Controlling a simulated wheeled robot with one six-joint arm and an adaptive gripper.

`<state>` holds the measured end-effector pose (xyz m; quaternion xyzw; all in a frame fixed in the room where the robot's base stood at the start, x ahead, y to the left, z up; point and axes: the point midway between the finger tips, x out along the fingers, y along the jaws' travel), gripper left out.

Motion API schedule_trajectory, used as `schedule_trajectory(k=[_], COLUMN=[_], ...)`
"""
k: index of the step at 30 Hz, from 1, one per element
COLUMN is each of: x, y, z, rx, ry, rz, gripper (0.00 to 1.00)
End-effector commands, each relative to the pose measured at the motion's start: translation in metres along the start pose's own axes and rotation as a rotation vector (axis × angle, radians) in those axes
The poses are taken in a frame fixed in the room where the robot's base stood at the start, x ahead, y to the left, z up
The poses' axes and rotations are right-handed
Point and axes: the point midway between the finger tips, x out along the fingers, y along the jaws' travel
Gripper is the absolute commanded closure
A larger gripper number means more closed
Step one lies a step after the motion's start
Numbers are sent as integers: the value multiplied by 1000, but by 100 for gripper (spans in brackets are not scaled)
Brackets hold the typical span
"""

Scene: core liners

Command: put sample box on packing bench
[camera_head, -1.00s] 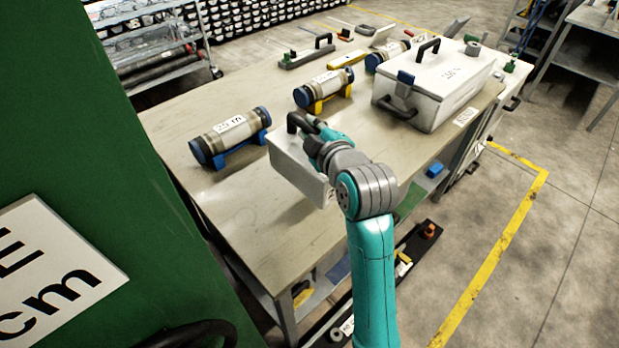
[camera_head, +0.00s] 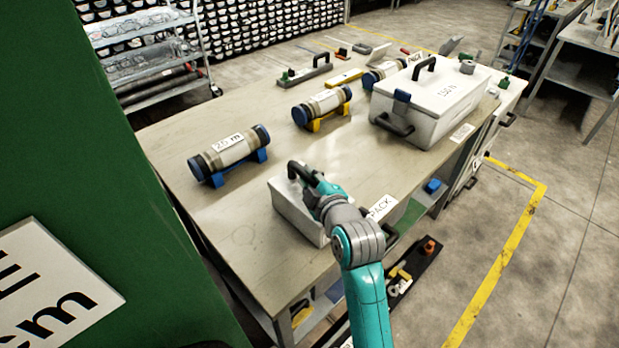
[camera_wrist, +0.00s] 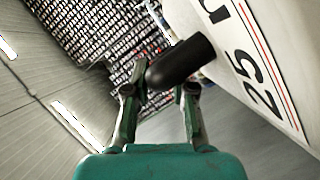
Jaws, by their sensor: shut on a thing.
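A small white sample box (camera_head: 292,212) with a black handle (camera_head: 303,173) is over the near right part of the packing bench (camera_head: 240,260), close to its PACK label (camera_head: 381,208). I cannot tell whether its underside touches the bench top. My gripper (camera_head: 316,190) is at the box's handle, with the arm partly covering the box's right side. In the wrist view, my gripper (camera_wrist: 160,92) is shut on the black handle (camera_wrist: 182,62), and the white box (camera_wrist: 235,50) with a printed "25" fills the upper right.
A larger white box (camera_head: 440,112) stands at the bench's back right. Core tubes on blue stands (camera_head: 230,152) and a yellow stand (camera_head: 322,105) lie along the left and middle. A green panel (camera_head: 90,170) blocks the left. Bare bench top lies left of the held box.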

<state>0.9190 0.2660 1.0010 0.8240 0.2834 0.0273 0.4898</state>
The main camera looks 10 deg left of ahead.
Motion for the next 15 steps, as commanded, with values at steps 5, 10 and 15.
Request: schedule_trajectory(k=[5, 10, 15], x=[0, 1, 1], y=[0, -2, -2], z=[0, 1, 1], rx=[0, 0, 0], ry=[2, 0, 0], rz=[4, 0, 0], gripper=[100, 51, 51])
